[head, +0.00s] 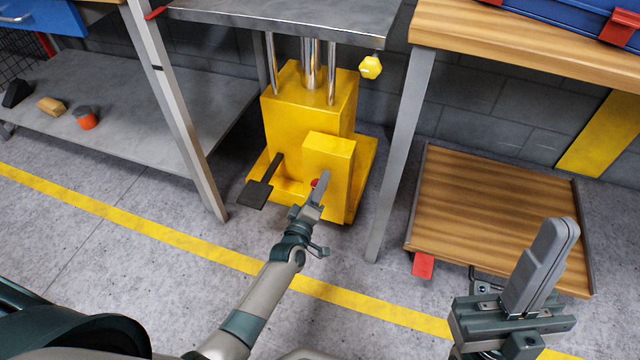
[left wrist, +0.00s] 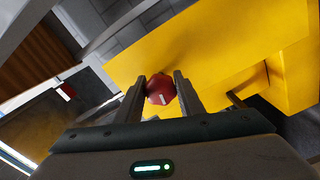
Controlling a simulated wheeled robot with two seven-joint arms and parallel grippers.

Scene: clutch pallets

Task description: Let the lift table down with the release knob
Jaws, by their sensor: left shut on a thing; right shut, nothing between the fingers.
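The yellow lift unit (head: 311,103) stands on the floor with shiny upright rods under a grey table top (head: 290,18). A red release knob (head: 315,182) is on the front of its smaller yellow box (head: 329,155), partly covered by my gripper. In the left wrist view the red knob (left wrist: 161,90) sits between my fingertips with a small white mark on it. My left gripper (head: 320,186) is shut on the knob. A black foot pedal (head: 256,190) sticks out left of the box. My right gripper (head: 556,240) is shut and empty at the lower right.
A low shelf (head: 105,115) at left holds a black wedge, a tan block and an orange-red cylinder (head: 86,118). A yellow hexagonal tag (head: 371,67) hangs at the table edge.

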